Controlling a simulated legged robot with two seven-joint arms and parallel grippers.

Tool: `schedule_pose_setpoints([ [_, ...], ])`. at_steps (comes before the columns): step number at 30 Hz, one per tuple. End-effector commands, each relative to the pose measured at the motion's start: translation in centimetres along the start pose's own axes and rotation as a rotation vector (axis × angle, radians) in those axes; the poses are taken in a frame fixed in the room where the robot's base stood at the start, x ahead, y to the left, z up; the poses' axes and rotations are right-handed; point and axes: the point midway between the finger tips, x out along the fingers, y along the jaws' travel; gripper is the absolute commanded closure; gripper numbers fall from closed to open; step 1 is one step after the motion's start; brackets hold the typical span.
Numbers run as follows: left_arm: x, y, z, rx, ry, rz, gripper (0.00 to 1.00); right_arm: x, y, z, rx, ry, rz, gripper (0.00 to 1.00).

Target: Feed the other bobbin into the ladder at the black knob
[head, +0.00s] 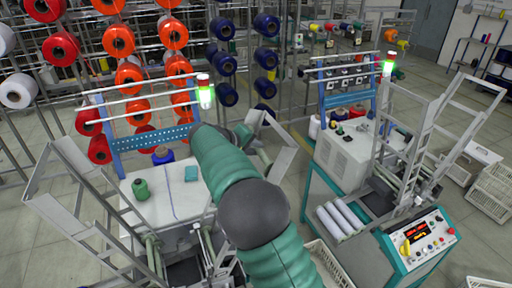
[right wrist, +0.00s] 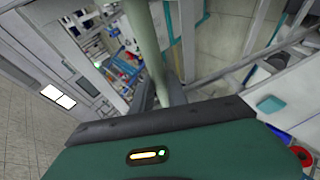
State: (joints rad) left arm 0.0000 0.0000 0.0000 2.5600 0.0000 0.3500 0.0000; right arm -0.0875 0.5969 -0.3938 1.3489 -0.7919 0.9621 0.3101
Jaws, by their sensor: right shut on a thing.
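My right arm crosses the middle of the head view, and its gripper (head: 262,128) is mostly hidden past the wrist, near the left machine's right-hand ladder (head: 284,145). In the right wrist view my right gripper (right wrist: 160,90) has its dark fingers shut on a long pale green tube (right wrist: 148,40), which looks like a bobbin. Several pale bobbins (head: 340,218) lie side by side on the right machine's bench. Grey ladders (head: 425,125) stand at the right machine, and another ladder (head: 65,190) leans at the left. I cannot make out which ladder has the black knob. My left gripper is not in view.
The left machine's white top (head: 150,205) carries a green spool (head: 141,189). A control panel (head: 425,240) fronts the right machine. Racks of orange and blue spools (head: 118,40) stand behind. White crates (head: 492,190) sit at the right.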

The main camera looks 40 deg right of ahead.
Motion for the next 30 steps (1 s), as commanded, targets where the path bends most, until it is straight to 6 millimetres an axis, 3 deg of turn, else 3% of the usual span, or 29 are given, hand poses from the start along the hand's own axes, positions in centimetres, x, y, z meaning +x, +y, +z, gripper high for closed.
schedule_pose_setpoints([
  [15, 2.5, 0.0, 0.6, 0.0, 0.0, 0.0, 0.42, 0.9, -3.2, 0.4, 0.0, 0.0, 0.0, 1.0],
  [30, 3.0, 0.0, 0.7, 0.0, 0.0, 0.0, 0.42, 1.0, -3.8, 0.5, 0.0, 0.0, 0.0, 1.0],
])
